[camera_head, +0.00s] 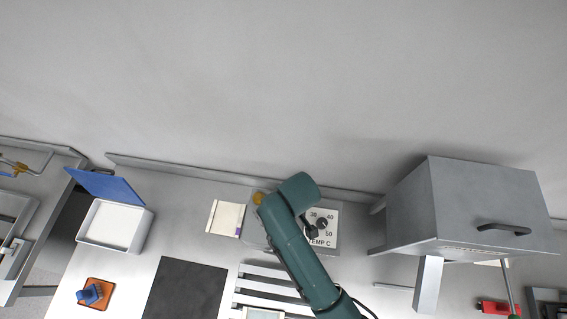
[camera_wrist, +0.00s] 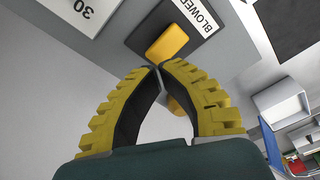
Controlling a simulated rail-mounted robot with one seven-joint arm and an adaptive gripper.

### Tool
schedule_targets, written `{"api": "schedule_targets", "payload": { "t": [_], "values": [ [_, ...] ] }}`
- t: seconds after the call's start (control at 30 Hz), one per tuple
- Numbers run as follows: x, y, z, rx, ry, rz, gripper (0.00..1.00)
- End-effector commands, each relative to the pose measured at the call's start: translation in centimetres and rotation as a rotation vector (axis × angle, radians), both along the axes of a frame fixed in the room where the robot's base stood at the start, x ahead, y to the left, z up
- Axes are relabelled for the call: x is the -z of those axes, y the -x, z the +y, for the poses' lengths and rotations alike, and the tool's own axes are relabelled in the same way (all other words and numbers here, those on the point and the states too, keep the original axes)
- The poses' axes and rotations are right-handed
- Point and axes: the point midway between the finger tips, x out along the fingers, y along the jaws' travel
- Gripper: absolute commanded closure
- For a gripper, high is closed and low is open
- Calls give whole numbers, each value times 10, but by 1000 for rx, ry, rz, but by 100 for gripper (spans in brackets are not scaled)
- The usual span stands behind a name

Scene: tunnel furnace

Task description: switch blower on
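The blower switch (camera_wrist: 167,42) is an orange-yellow block on a dark plate, next to a white label reading BLOWER (camera_wrist: 198,12) in the wrist view. My gripper (camera_wrist: 157,69) has yellow ribbed fingers with their tips together, shut with nothing seen between the tips. The tips are just below the switch in the picture; I cannot tell whether they touch it. In the head view my arm covers the gripper and most of the panel's left part. A small orange-yellow patch (camera_head: 258,198) shows beside the arm's end; I cannot tell which part it is.
A temperature dial (camera_head: 322,223) marked TEMP C sits right of my arm. A grey furnace box (camera_head: 470,209) stands farther right. Bare wall is behind.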

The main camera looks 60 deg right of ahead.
Motion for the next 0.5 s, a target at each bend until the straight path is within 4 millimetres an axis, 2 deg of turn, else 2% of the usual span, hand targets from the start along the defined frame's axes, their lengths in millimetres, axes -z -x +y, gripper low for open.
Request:
{"api": "schedule_targets", "payload": {
  "t": [0.5],
  "values": [
    [5,0,0,0,0,0,100]
  ]
}}
